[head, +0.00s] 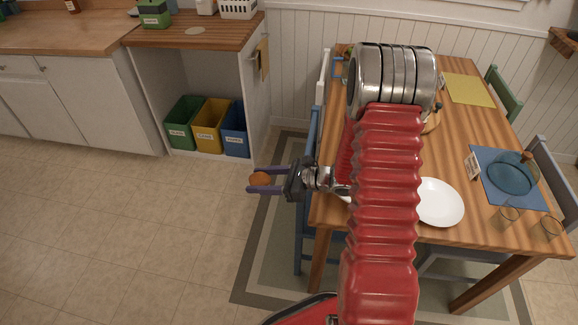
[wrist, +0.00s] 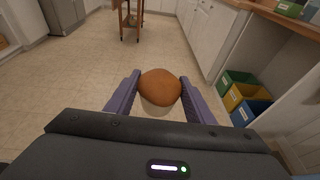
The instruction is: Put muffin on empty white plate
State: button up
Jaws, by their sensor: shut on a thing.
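My gripper (head: 262,180) is shut on a muffin (head: 260,178) with a brown top. The muffin is held in the air over the tiled floor, left of the table. In the wrist view the muffin (wrist: 159,90) sits between the two purple fingers (wrist: 152,92), its pale lower part showing. A white plate (head: 440,203) lies on the wooden table, right of my red arm, and looks empty. The edge of another pale thing shows left of my arm on the table, mostly hidden.
Green, yellow and blue bins (head: 208,126) stand under the counter. The floor at left is clear.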

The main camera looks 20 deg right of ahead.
aim_at(432, 204)
jog(key=k, duration=1)
jog(key=z, duration=0.15)
jog(key=i, duration=0.4)
jog(key=z, duration=0.45)
